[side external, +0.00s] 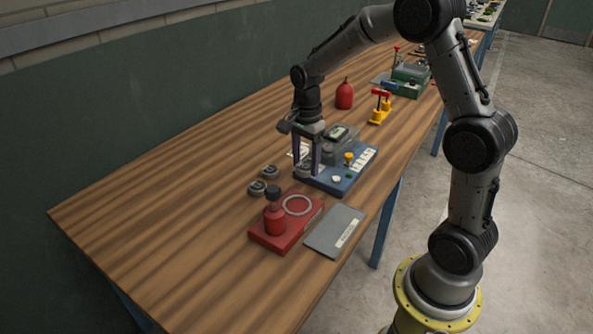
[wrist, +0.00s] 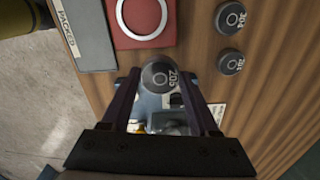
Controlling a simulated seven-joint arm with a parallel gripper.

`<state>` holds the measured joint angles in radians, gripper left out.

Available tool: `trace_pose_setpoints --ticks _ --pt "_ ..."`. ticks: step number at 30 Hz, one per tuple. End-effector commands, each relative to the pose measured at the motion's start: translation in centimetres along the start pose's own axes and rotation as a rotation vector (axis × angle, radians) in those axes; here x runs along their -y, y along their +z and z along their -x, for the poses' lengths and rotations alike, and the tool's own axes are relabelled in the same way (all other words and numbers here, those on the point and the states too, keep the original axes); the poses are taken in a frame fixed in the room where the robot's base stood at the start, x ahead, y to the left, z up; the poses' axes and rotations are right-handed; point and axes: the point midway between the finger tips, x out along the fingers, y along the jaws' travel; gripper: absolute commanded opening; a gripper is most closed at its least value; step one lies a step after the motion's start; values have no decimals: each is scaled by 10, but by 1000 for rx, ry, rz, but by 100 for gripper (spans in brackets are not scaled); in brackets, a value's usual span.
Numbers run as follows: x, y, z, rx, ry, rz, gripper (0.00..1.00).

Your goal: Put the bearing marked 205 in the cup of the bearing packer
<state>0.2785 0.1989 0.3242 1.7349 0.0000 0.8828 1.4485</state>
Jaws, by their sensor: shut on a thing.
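My gripper (side external: 307,172) is shut on a dark round bearing with a pale ring on top, and the wrist view shows 205 on this bearing (wrist: 162,76). The fingers point down over the near-left end of a blue board (side external: 342,183); I cannot tell how high the bearing is above it. The red base (side external: 276,238) of what looks like the bearing packer stands nearer the camera, with a red post and black knob (side external: 273,192). A pale ring (side external: 298,205) on the base marks what may be the cup; it looks empty. The ring also shows in the wrist view (wrist: 141,36).
Two other bearings (side external: 257,188) (side external: 269,172) stand on the wooden table left of the gripper. A grey plate labelled PACKED (side external: 325,235) lies right of the red base. A yellow knob (side external: 348,157) rises from the blue board. The table's left part is clear.

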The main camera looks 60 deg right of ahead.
Motion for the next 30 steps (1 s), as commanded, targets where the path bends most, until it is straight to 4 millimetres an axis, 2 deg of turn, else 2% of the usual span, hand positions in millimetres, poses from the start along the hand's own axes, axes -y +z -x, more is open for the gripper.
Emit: trace_pose_setpoints --ticks 1,9,17,20,27,30 --pt "-10 1 15 -1 -8 0 0" --pt "-66 8 38 0 -3 0 0" --pt "-95 13 50 0 -2 1 0" --pt "-109 23 59 0 -5 5 0" --pt "-158 53 80 0 -3 5 0" --pt "-165 58 82 0 0 3 0"
